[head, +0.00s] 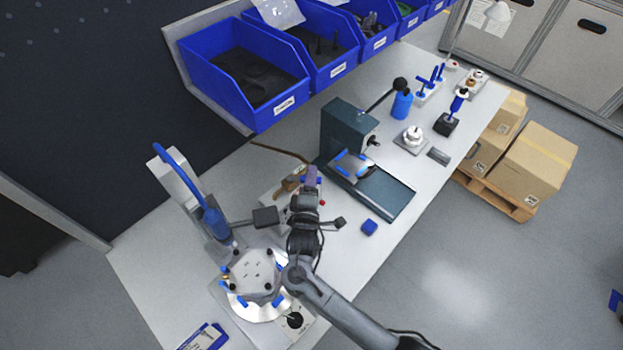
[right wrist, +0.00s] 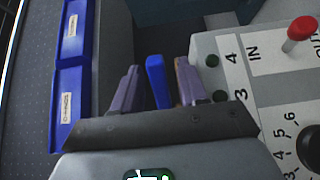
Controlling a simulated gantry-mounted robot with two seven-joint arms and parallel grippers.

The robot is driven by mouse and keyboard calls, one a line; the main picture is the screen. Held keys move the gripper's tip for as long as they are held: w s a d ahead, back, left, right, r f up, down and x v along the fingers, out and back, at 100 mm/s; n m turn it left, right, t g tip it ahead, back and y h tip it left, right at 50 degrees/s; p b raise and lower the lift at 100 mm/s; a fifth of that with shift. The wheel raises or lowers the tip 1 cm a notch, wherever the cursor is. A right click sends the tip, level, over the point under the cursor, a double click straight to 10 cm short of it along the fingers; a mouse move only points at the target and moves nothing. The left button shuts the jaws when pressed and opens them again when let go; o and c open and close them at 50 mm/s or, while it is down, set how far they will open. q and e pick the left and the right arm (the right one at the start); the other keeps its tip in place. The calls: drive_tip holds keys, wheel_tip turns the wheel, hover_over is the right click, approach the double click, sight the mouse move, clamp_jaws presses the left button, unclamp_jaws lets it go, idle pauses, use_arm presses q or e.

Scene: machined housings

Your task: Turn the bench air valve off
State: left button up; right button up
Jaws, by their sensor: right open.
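The bench air valve's blue lever (right wrist: 157,80) stands between the two purple-grey fingers of my right gripper (right wrist: 158,84) in the right wrist view. The fingers are apart, one on each side of the lever; whether either touches it I cannot tell. In the head view my right gripper (head: 311,177) is over the light unit (head: 275,203) in the middle of the bench, beside a brass fitting (head: 290,184). The gripper and wrist hide most of the valve there. My left gripper is not in view.
Beside the fingers is a grey panel (right wrist: 262,75) marked IN, with a red-capped toggle (right wrist: 300,28) and a black dial (right wrist: 312,150). A dark green machine (head: 345,130) stands right of the gripper, and a round fixture (head: 255,278) is at lower left. Blue bins (head: 245,75) hang behind.

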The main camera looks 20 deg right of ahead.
drive_tip(key=v, duration=1.1)
drive_tip(key=shift+o, duration=0.3)
drive_tip(key=shift+w, duration=0.1)
